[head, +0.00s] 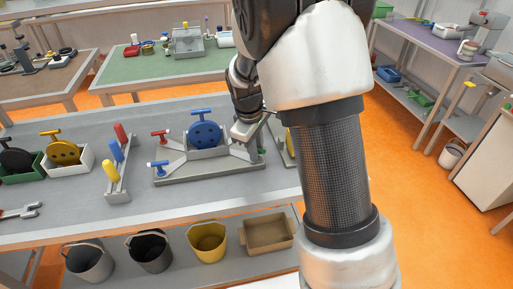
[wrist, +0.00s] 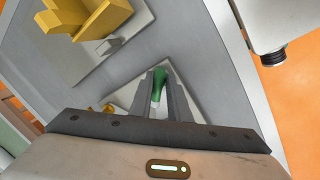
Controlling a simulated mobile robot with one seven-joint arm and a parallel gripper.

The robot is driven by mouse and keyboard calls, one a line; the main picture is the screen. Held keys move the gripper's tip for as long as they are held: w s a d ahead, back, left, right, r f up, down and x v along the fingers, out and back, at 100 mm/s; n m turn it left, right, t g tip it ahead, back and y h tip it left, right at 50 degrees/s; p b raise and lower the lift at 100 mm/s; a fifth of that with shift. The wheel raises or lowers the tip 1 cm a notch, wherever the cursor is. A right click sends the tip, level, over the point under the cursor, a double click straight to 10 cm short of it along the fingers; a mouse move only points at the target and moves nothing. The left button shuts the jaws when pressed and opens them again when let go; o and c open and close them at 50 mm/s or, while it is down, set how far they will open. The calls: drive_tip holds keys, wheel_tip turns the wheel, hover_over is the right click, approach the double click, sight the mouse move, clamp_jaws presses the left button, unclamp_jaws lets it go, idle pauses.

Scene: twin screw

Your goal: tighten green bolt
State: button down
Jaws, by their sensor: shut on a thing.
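The green bolt (wrist: 158,84) shows in the wrist view between the two fingers of my gripper (wrist: 160,76), which is shut on it. Only part of its green body shows; its lower end and how deep it sits are hidden. In the head view my gripper (head: 263,122) is at the right end of a grey fixture (head: 205,172), and my arm hides much of that area. The fixture holds an upright blue wheel (head: 205,135). A red bolt (head: 160,136) and a blue bolt (head: 158,168) are on its left arms.
Left of the fixture stands a rack (head: 118,180) with red, blue and yellow handles. A white bin (head: 68,160) with a yellow wheel and a green bin (head: 20,172) with a black wheel are farther left. Buckets stand on the shelf below. A yellow part (wrist: 85,15) is near my wrist.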

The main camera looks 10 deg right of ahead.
drive_tip(key=m, duration=0.3)
drive_tip(key=m+g+p, duration=0.1)
drive_tip(key=m, duration=0.3)
drive_tip(key=shift+w+a+r+h+p, duration=0.1)
drive_tip(key=shift+w+h+p, duration=0.05)
drive_tip(key=shift+h+p, duration=0.2)
drive_tip(key=m+p, duration=0.1)
drive_tip(key=m, duration=0.3)
drive_tip(key=shift+g, duration=0.4)
drive_tip(key=m, duration=0.3)
drive_tip(key=shift+w+m+g+p, duration=0.1)
drive_tip(key=shift+m+g+p, duration=0.3)
drive_tip(key=m+p, duration=0.1)
drive_tip(key=m, duration=0.2)
drive_tip(key=m+y, duration=0.1)
drive_tip(key=m, duration=0.2)
drive_tip(key=shift+w+g+p, duration=0.1)
drive_tip(key=shift+g+p, duration=0.25)
drive_tip(key=shift+g, duration=0.05)
drive_tip(key=m+y+p, duration=0.1)
drive_tip(key=m, duration=0.5)
drive_tip(key=shift+w, duration=0.1)
drive_tip(key=c, duration=1.7)
unclamp_jaws()
